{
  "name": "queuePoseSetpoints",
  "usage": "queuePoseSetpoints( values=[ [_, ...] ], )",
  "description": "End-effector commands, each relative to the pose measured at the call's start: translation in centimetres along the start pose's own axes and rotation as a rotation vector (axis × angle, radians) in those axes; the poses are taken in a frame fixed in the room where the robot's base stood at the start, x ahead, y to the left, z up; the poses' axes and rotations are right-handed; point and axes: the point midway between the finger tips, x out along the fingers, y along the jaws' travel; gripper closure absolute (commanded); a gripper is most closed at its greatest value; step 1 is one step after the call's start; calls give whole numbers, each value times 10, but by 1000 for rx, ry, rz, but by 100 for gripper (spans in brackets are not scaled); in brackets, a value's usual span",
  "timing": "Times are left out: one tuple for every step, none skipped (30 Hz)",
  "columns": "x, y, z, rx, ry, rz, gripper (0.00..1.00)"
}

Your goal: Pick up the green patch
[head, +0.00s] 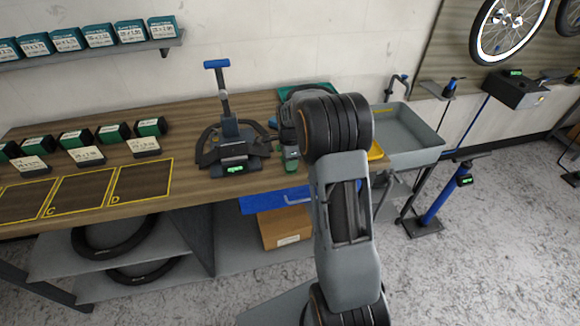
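I cannot single out the green patch for certain. A flat green surface (300,91) shows at the back of the workbench, partly covered by my arm. A small green item (291,157) shows near the bench's front edge, just left of my arm's elbow. My gripper (289,138) is mostly hidden behind the elbow, over the bench close to this small green item. Its fingers do not show clearly, so I cannot tell whether they are open or touch anything.
The wooden workbench (200,190) holds a blue-handled stand (232,140), several boxes, and yellow-outlined zones (80,195) at left. A grey sink (415,140) is to the right, with a blue post stand (440,200) beyond. A blue drawer (275,202) and cardboard box (285,230) are below.

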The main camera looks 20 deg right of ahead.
Motion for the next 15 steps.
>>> queuePoseSetpoints(
  values=[
    [1,0,0,0,0,0,64],
    [1,0,0,0,0,0,64],
    [1,0,0,0,0,0,64],
    [1,0,0,0,0,0,64],
    [1,0,0,0,0,0,64],
    [1,0,0,0,0,0,64],
    [1,0,0,0,0,0,64],
    [1,0,0,0,0,0,67],
    [1,0,0,0,0,0,71],
    [1,0,0,0,0,0,74],
    [1,0,0,0,0,0,77],
    [1,0,0,0,0,0,81],
    [1,0,0,0,0,0,84],
    [1,0,0,0,0,0,86],
    [1,0,0,0,0,0,90]
  ],
)
